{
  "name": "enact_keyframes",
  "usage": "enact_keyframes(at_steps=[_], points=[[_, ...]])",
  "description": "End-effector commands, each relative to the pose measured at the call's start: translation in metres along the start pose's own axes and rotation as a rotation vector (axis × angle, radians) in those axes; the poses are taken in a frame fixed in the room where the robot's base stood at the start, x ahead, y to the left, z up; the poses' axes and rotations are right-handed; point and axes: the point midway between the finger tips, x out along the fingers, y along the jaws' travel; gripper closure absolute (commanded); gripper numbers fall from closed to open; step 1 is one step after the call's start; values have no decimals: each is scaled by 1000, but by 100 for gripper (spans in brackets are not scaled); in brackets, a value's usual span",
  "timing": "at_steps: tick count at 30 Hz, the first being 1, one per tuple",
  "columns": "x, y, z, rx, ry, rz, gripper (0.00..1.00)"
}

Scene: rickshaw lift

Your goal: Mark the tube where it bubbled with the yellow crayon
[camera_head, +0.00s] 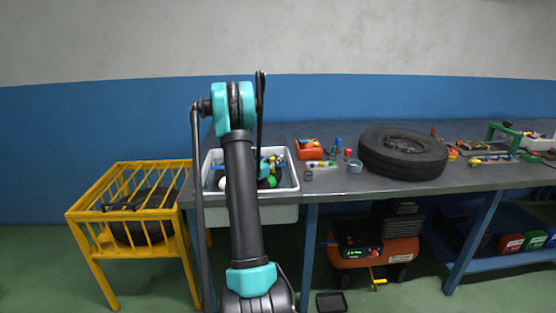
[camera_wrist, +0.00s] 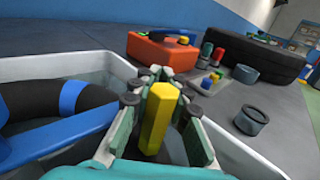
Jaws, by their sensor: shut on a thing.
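My gripper (camera_wrist: 160,95) is shut on the yellow crayon (camera_wrist: 155,120), which stands upright between the fingers in the wrist view. The gripper is over the white basin (camera_wrist: 105,63), near its far side. A black tube (camera_wrist: 18,102) with a blue band curves through the basin on the left, apart from the crayon. I cannot tell where on the tube any bubbles are.
A blue bar (camera_wrist: 65,135) crosses the basin beside the tube. Beyond the basin are an orange box (camera_head: 309,150), a grey cup (camera_head: 354,166) and a tyre (camera_head: 402,153) on the bench. A yellow cage (camera_head: 92,212) stands left; a compressor (camera_head: 375,248) is underneath.

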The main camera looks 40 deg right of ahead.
Motion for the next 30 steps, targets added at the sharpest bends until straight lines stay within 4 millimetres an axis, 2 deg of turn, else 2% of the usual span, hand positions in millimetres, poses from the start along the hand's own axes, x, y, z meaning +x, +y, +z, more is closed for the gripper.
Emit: enact_keyframes(at_steps=[30], points=[[11,3,-2,0,0,0,100]])
